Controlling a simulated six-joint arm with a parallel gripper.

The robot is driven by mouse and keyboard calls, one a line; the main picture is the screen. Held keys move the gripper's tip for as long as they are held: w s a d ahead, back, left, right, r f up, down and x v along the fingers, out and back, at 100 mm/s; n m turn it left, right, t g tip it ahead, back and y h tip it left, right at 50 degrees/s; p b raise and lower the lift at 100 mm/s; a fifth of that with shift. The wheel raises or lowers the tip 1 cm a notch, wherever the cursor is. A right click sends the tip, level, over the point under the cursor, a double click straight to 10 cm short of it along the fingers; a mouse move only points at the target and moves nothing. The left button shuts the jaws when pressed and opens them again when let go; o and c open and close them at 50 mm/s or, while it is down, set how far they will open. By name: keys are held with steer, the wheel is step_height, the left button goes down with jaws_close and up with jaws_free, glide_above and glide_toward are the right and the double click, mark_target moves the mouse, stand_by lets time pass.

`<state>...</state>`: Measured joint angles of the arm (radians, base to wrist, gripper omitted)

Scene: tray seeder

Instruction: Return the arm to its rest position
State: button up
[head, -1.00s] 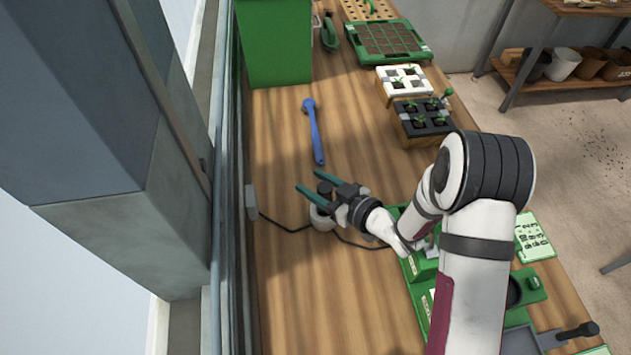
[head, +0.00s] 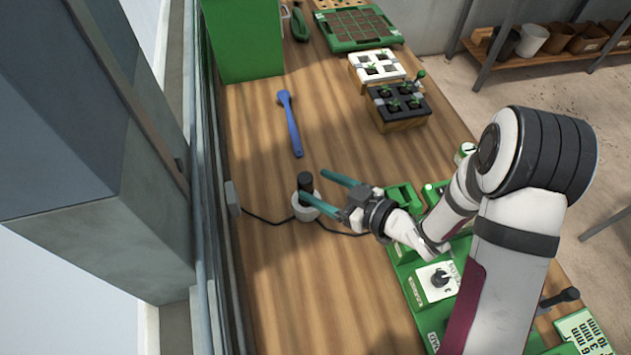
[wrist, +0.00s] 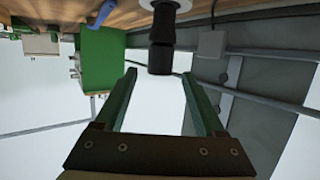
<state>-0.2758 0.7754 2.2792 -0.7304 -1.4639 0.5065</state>
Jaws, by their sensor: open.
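My gripper (head: 316,188) is open, with its two green fingers spread apart. In the head view it is above the bench at the middle, pointing left. A white round base with a black upright knob or nozzle (head: 305,183) stands by the fingertips. In the wrist view the gripper (wrist: 163,95) shows nothing between its fingers. The black part (wrist: 162,45) appears beyond the fingers, and I cannot tell whether they touch it. My arm comes in from the lower right and covers part of the green machine (head: 405,285).
A blue long-handled tool (head: 290,125) lies on the bench (head: 270,270). A black cell tray (head: 398,107), a white cell tray (head: 377,67) and a green seed tray (head: 357,28) stand at the back. A green box (head: 243,40) is at back left. The left front bench is clear.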

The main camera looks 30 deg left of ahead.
steer(key=w+d+r+m+t+h, duration=0.35)
steer(key=w+r+m+t, duration=0.2)
steer(key=m, duration=0.35)
steer(key=w+d+r+m+t+h, duration=0.2)
steer(key=w+d+r+m+t, duration=0.3)
steer(key=m, duration=0.3)
steer(key=d+f+m+g+h, duration=0.1)
steer(key=d+m+g+h, duration=0.1)
steer(key=d+h, duration=0.45)
steer(key=s+d+m+g+h, duration=0.2)
steer(key=s+d+g, duration=0.5)
steer(key=s+d, duration=0.6)
steer(key=s+a+r+g+y, duration=0.1)
steer(key=s+a+g, duration=0.1)
steer(key=s, duration=1.2)
steer(key=shift+g, duration=0.85)
